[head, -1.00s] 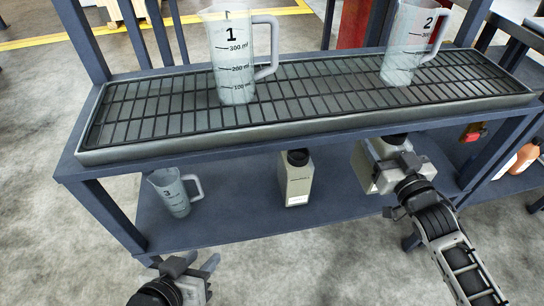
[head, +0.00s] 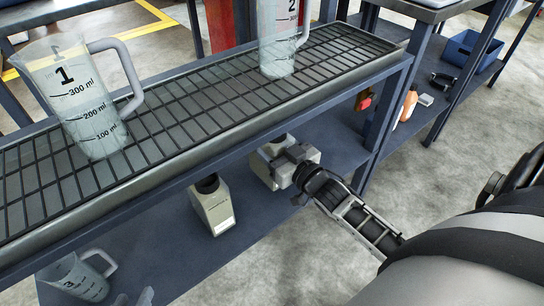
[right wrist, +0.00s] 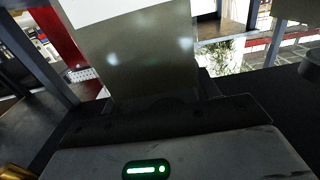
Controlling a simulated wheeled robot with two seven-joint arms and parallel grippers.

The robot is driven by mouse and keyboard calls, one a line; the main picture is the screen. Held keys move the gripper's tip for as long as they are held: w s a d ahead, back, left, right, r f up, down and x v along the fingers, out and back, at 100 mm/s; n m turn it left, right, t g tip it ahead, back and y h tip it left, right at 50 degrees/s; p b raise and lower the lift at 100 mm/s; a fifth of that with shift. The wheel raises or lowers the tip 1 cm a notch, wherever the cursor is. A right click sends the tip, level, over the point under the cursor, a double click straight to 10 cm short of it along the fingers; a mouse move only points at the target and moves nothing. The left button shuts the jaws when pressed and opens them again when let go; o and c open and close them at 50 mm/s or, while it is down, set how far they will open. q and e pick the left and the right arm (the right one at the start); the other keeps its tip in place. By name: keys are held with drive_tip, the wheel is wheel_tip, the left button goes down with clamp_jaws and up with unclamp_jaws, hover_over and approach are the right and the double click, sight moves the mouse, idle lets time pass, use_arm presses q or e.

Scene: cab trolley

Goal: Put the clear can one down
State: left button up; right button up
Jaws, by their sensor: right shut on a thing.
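A pale, squarish can (head: 261,168) with a dark cap is at the lower shelf of the trolley, under the tray. My right gripper (head: 290,166) is shut on it from the front right; its fingertips are partly hidden. The right wrist view shows the can's olive-grey body (right wrist: 140,65) upright close in front of the gripper. I cannot tell whether its base touches the shelf. A similar can (head: 213,206) with a black cap stands to its left on the lower shelf (head: 180,245).
Clear jugs 1 (head: 85,105) and 2 (head: 280,50) stand on the gridded tray (head: 190,95) above. Jug 3 (head: 78,278) is on the lower shelf at left. A trolley post (head: 385,125) stands right of the held can. Bare shelf lies between the cans.

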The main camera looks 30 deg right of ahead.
wheel_tip(320, 180, down, 2)
drive_tip(key=shift+w+f+b, duration=0.1)
drive_tip(key=shift+f+b, duration=0.1)
drive_tip(key=shift+b, duration=0.35)
drive_tip(key=shift+f, duration=0.3)
drive_tip(key=shift+r, duration=0.1)
drive_tip(key=o, duration=1.5)
drive_tip(key=shift+f, duration=0.3)
use_arm(q)
drive_tip(key=shift+s+d+r+t, duration=0.2)
drive_tip(key=shift+r+t, duration=0.05)
drive_tip(key=shift+t, duration=0.15)
